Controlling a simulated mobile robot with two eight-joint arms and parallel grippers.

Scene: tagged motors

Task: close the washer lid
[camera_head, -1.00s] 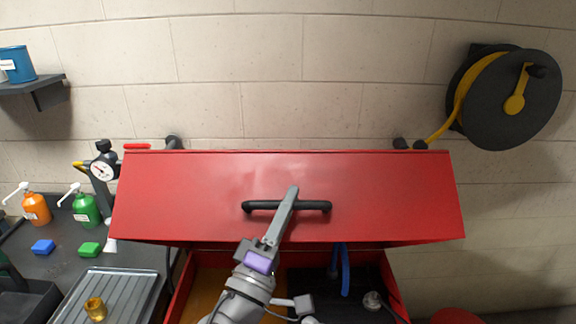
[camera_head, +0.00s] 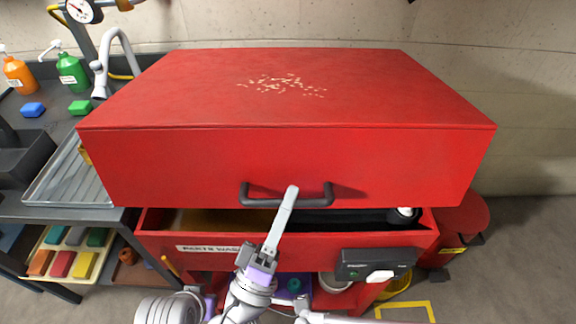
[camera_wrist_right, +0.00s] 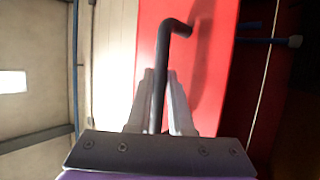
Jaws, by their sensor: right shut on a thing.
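The red washer lid (camera_head: 270,150) is hinged at the back and hangs low over the red washer tub (camera_head: 205,240). A gap still shows between the lid's front edge and the tub rim. The black bar handle (camera_head: 258,201) is on the lid's front face. My right gripper (camera_head: 291,192) is at the handle's middle in the head view. In the right wrist view the two fingers (camera_wrist_right: 160,95) are shut on the black handle (camera_wrist_right: 162,60), one on each side of it. My left gripper is not in view.
A black control box (camera_head: 375,262) is on the washer's front right. To the left stand a drain tray (camera_head: 70,180), a grey tap (camera_head: 105,65), and green (camera_head: 72,72) and orange (camera_head: 17,73) bottles.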

